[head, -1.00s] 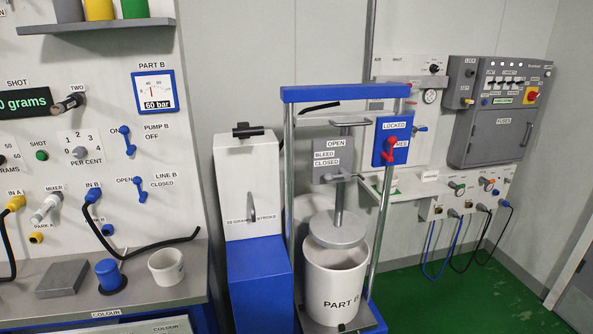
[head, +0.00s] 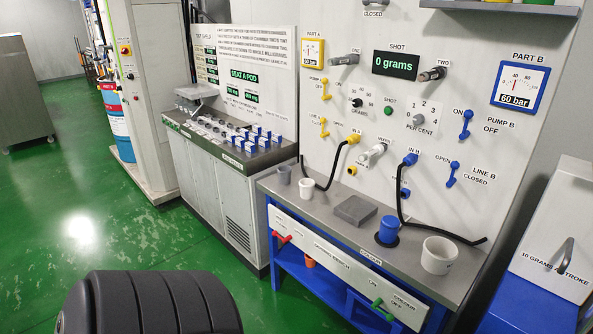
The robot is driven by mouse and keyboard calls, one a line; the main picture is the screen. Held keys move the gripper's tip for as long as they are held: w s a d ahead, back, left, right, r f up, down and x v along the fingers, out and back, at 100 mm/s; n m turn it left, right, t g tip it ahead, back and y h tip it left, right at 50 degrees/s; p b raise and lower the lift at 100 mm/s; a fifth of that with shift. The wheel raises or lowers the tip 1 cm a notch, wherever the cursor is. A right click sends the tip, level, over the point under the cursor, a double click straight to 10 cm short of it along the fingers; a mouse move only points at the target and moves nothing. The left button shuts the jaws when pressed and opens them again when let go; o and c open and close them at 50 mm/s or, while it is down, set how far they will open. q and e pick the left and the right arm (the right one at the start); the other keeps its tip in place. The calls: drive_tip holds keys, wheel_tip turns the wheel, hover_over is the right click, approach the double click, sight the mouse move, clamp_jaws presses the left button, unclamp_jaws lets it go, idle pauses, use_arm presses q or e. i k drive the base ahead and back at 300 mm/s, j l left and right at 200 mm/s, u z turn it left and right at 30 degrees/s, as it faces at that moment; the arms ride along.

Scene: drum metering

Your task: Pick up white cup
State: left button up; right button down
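Two white cups stand on the grey bench top in the head view. The larger white cup (head: 439,256) is upright near the bench's right end, right of a blue cup-like piece (head: 388,231). A smaller white cup (head: 306,189) is upright near the left end, beside a grey cup (head: 284,175). Neither of my grippers is in view, so I cannot see their fingers or whether they hold anything.
A grey block (head: 356,210) lies mid-bench. A black hose (head: 440,232) from the panel droops behind the larger white cup. A blue and white machine (head: 553,245) stands at the right. Green floor (head: 120,225) is open at the left.

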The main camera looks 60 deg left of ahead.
sight(306, 184)
drive_tip(key=u, duration=1.7)
